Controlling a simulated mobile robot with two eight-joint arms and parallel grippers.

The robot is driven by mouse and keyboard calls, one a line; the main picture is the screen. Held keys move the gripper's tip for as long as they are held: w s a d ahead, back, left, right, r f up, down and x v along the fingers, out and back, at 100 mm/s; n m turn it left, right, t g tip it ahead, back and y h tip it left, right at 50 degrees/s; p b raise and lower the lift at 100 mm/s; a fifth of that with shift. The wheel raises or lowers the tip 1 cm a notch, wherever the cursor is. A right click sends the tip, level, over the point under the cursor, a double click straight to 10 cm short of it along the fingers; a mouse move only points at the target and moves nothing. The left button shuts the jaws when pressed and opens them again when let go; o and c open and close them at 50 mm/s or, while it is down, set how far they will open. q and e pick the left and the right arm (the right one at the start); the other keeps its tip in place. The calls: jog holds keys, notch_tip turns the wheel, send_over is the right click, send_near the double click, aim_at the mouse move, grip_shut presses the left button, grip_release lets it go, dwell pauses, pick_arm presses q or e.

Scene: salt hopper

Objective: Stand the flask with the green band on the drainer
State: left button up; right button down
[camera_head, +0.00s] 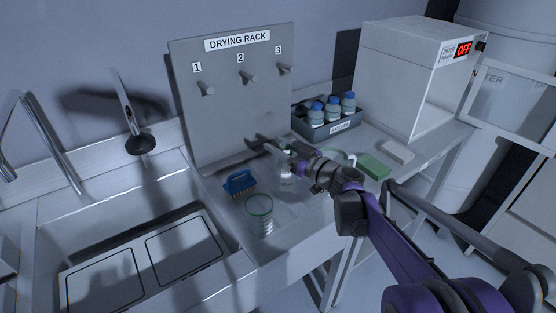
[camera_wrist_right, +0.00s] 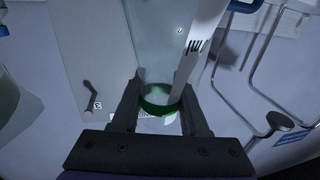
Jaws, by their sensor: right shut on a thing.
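My right gripper (camera_head: 278,150) is shut on a clear flask (camera_head: 286,182) above the counter, between the drying rack board and the counter's front. In the right wrist view the flask (camera_wrist_right: 165,50) lies between the two fingers (camera_wrist_right: 160,108), and its green band (camera_wrist_right: 160,100) shows there. The finger contact is partly hidden in the head view. A pale panel with two outlined rectangles (camera_head: 143,266), perhaps the drainer, lies at the sink on the left; no flask stands on it. My left gripper is not in view.
A clear glass vessel with a greenish rim (camera_head: 258,213) and a blue brush (camera_head: 239,182) stand near the held flask. The pegged drying rack board (camera_head: 235,110) is behind.

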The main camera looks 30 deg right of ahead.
jog(key=shift+w+f+b, duration=0.1)
jog(key=shift+f+b, duration=0.2)
jog(key=shift+f, duration=1.55)
jog(key=shift+f, duration=0.2)
jog(key=shift+c, duration=2.1)
grip_release()
jog(key=shift+r, duration=0.1)
jog(key=shift+r, duration=0.1)
jog(key=shift+s+d, duration=0.1)
jog(key=shift+s, duration=0.25)
jog(key=v, duration=1.1)
jog(key=shift+s, duration=0.15)
jog(key=shift+r, duration=0.1)
